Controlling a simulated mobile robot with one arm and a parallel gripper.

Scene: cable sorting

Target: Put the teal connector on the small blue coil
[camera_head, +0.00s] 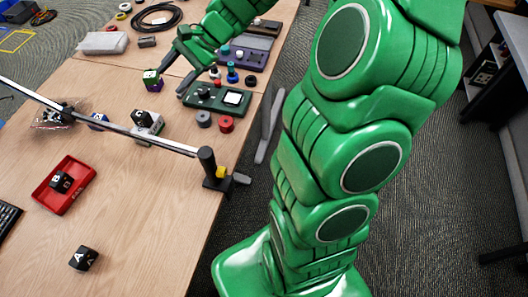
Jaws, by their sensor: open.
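My gripper (170,83) is at the top middle of the table, its two dark fingers apart and nothing seen between them. A small upright blue and teal piece (232,73) stands right of my gripper, behind the green device; it may be the teal connector, but it is too small to be sure. I cannot pick out a small blue coil with certainty. A large black cable coil (157,17) lies at the far end. A green and purple lettered cube (152,80) sits just left of the fingertips; I cannot tell whether they touch.
A green device with a screen (218,100), a grey ring (204,119) and a red ring (226,125) lie near the right table edge. A purple box (240,58) is behind. A clamped post (208,165) carries a long bar across the table. A red tray (64,186) is front left.

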